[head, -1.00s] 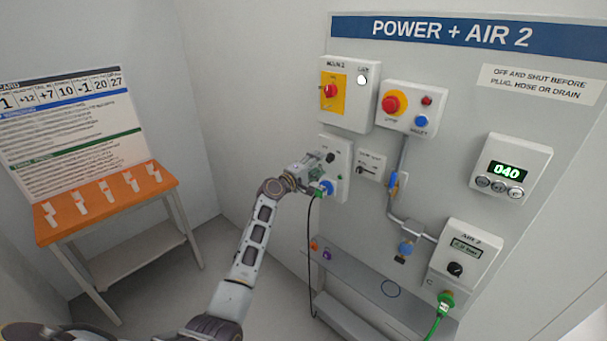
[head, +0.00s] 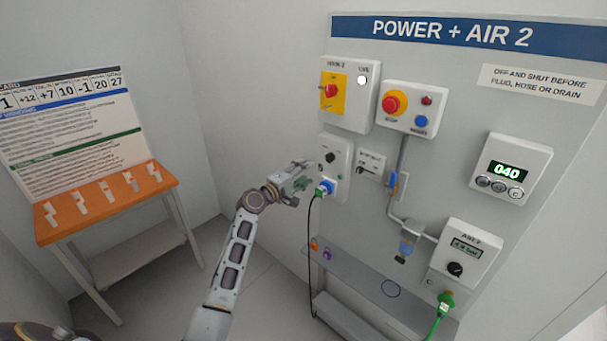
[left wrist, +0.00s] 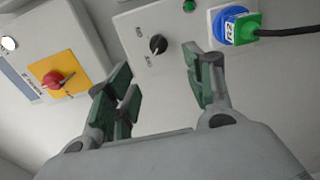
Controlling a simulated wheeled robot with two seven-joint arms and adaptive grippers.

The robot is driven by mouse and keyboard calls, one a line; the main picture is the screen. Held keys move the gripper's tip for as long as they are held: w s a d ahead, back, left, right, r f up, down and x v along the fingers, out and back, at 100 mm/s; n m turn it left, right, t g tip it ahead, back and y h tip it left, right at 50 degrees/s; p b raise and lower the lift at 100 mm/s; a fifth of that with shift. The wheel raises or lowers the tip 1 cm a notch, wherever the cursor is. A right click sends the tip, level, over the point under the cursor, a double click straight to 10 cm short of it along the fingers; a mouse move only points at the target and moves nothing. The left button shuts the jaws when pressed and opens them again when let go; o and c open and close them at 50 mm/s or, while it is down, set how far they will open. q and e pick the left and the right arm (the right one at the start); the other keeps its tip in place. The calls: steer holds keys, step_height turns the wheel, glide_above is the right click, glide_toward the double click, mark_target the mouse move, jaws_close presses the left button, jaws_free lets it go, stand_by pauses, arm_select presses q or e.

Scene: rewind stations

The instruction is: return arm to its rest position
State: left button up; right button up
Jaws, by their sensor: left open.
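My left gripper (head: 306,175) is in front of the wall panel, to the left of the socket box (head: 335,160) and apart from it. In the left wrist view the left gripper (left wrist: 160,90) has its green-padded fingers spread, with nothing between them. Beyond the fingers is the box's black knob (left wrist: 158,44). A green plug (left wrist: 243,28) with a black cable sits in the blue socket (left wrist: 222,20); the plug also shows in the head view (head: 321,191). My right gripper is in neither view.
The panel (head: 440,120) carries a red-handled main switch (head: 330,90), a stop-button box (head: 405,108), a display reading 040 (head: 507,171) and an air unit (head: 465,255). A shelf (head: 360,285) runs below. An orange-topped table (head: 105,204) stands left. Open space lies between table and panel.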

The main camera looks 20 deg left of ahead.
arm_select(q)
steer(key=shift+m, duration=0.3)
stand_by(0.4)
